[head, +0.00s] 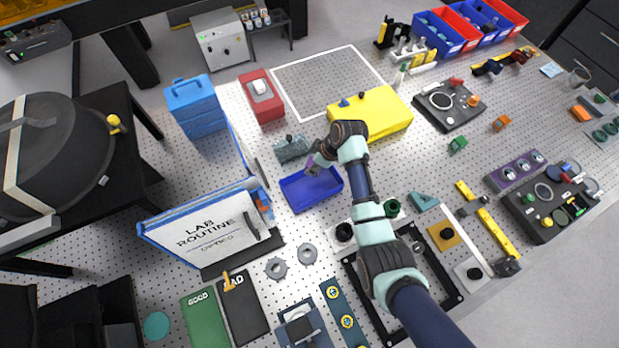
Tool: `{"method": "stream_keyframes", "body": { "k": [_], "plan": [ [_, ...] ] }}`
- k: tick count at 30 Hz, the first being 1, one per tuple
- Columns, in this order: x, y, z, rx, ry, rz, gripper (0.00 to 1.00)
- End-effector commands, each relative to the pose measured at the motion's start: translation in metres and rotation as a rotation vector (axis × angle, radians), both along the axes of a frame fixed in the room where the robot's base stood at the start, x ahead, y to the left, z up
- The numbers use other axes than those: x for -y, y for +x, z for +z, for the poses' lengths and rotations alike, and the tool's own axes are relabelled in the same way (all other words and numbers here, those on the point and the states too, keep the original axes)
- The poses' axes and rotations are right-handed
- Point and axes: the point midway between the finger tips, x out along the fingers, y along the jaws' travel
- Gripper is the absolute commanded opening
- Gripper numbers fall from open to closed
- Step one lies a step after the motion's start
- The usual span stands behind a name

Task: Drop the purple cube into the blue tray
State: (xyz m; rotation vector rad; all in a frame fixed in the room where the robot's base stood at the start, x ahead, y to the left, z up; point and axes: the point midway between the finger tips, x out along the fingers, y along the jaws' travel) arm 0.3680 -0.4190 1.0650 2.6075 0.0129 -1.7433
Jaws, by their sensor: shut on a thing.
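The blue tray (300,197) lies open on the perforated table, left of my arm. My gripper (312,170) is over the tray's far edge. The purple cube (310,163) shows as a small patch of purple at the fingertips, and my gripper is shut on it. The fingers and wrist hide much of the cube. From this view I cannot tell its exact height above the tray.
A grey-blue block (291,149) stands just behind the tray. A yellow box (385,122) is behind my wrist, and a red box (257,115) is further back. A lab routine board (205,228) stands left of the tray. A white-outlined area (315,85) at the back is clear.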

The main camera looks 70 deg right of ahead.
Motion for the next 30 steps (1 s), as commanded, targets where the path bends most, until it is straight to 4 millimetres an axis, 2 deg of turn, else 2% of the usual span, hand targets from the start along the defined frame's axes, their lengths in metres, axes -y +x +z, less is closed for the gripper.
{"method": "stream_keyframes", "body": {
  "k": [1, 3, 12, 13, 17, 18, 26, 30],
  "plan": [
    [0.000, 0.000, -0.014, 0.000, 0.000, 0.000, 0.05],
    [0.000, 0.000, -0.019, 0.001, -0.001, 0.000, 0.05],
    [0.000, 0.000, -0.018, 0.001, -0.001, 0.000, 0.05],
    [0.000, 0.000, -0.018, 0.001, -0.001, 0.000, 0.51],
    [0.000, 0.000, -0.018, 0.001, -0.001, 0.000, 0.73],
    [0.000, 0.000, -0.018, 0.001, -0.001, 0.000, 0.75],
    [0.000, 0.000, -0.018, 0.000, 0.000, 0.000, 0.75],
    [0.001, -0.004, -0.008, 0.002, -0.002, -0.001, 0.75]
  ]
}}
